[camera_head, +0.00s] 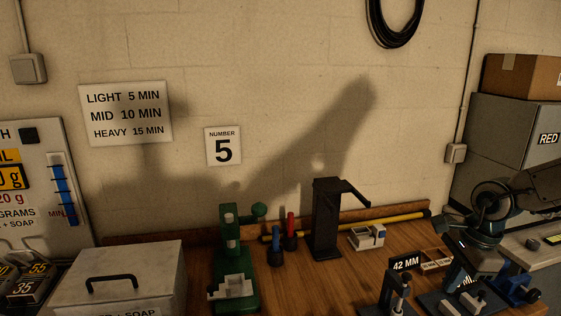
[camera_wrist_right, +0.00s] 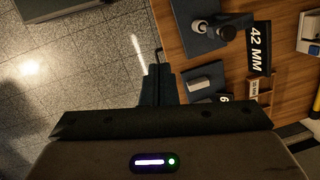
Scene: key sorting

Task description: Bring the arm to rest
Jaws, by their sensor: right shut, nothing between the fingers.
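My right arm comes in from the right in the head view. Its gripper (camera_head: 458,236) is above the right part of the wooden bench and near the small fixtures there. In the right wrist view, the dark fingers of the right gripper (camera_wrist_right: 158,75) are together with nothing between them. They show against the bench's front edge, with the floor on the left. My left gripper is not in view.
A 42 MM label (camera_head: 405,262) stands by small dark fixtures (camera_head: 396,300). A black stand (camera_head: 327,222), a green press (camera_head: 232,262) and a lidded metal box (camera_head: 118,270) stand further left. Grey and cardboard boxes (camera_head: 520,78) are stacked at right. Tiled floor (camera_wrist_right: 70,75) lies clear.

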